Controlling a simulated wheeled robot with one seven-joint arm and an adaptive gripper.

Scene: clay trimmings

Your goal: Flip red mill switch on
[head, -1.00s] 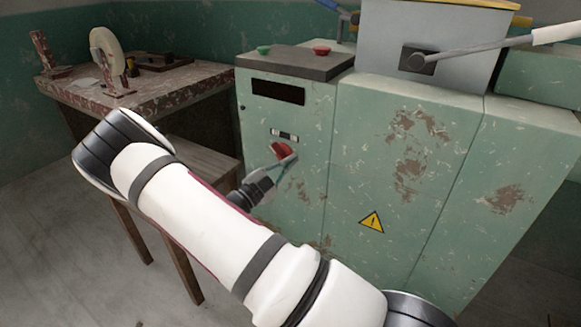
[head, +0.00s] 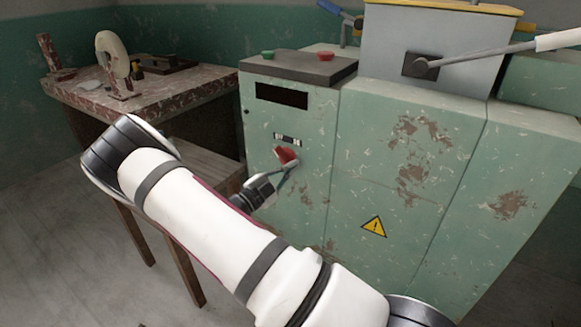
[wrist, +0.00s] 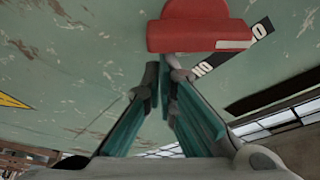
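The red mill switch (head: 286,155) is a red lever on the front of the green cabinet, below a small black-and-white label (head: 287,139). In the wrist view the red switch (wrist: 200,30) fills the top middle, with its wide flat edge facing my gripper. My gripper (wrist: 165,68) has its two teal fingers drawn together at the tips, with nothing visible held between them. The tips are at or just short of the switch's lower edge; I cannot tell if they touch. In the head view my gripper (head: 292,168) is just below the switch.
The green cabinet (head: 400,160) has a warning triangle (head: 374,226) and a dark top with a green button (head: 268,55) and a red button (head: 325,55). A grey box with a long lever (head: 480,52) stands at right. A worn table (head: 150,95) stands at left.

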